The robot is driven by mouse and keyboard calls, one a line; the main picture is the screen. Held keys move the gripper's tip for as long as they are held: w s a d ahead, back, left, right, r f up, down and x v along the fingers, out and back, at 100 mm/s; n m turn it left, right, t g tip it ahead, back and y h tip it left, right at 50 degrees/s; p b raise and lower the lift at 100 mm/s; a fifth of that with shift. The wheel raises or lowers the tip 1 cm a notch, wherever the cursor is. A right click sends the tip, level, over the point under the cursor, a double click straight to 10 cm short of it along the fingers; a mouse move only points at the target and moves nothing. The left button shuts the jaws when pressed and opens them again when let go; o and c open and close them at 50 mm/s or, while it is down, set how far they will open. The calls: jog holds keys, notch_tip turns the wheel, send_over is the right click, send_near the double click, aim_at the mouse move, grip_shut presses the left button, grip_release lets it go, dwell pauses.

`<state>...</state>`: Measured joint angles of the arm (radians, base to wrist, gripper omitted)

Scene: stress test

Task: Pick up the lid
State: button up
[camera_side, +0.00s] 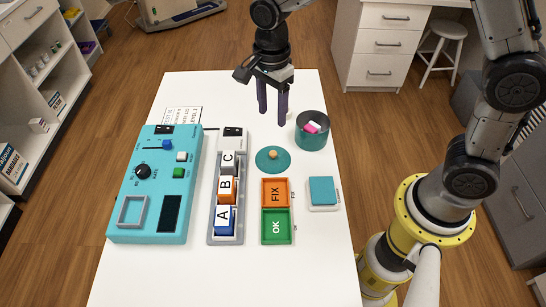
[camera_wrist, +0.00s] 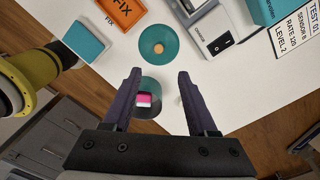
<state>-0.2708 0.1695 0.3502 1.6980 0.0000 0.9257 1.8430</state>
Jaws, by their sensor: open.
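The lid (camera_side: 272,160) is a flat teal disc with a small tan knob in its middle. It lies on the white table in front of the teal pot, and it also shows in the wrist view (camera_wrist: 159,44), beyond my fingertips. My gripper (camera_side: 272,111) is open and empty above the far part of the table, to the left of the pot. Its two dark purple fingers (camera_wrist: 157,74) point down. The teal pot (camera_side: 311,142) is open and holds pink and white pieces (camera_side: 312,127). In the wrist view the pot (camera_wrist: 150,84) appears between my fingers.
Orange FIX tray (camera_side: 276,191) and green OK tray (camera_side: 277,227) lie just in front of the lid. A lettered block rack (camera_side: 212,238) and teal console (camera_side: 148,226) stand left. A teal pad (camera_side: 322,191) lies right. The table's front (camera_side: 300,280) is clear.

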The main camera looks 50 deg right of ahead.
aim_at(273, 153)
notch_tip(273, 153, down, 13)
jog(key=shift+s+f, duration=0.1)
jog(key=shift+s, duration=0.05)
dwell(0.4)
grip_shut()
dwell(0.3)
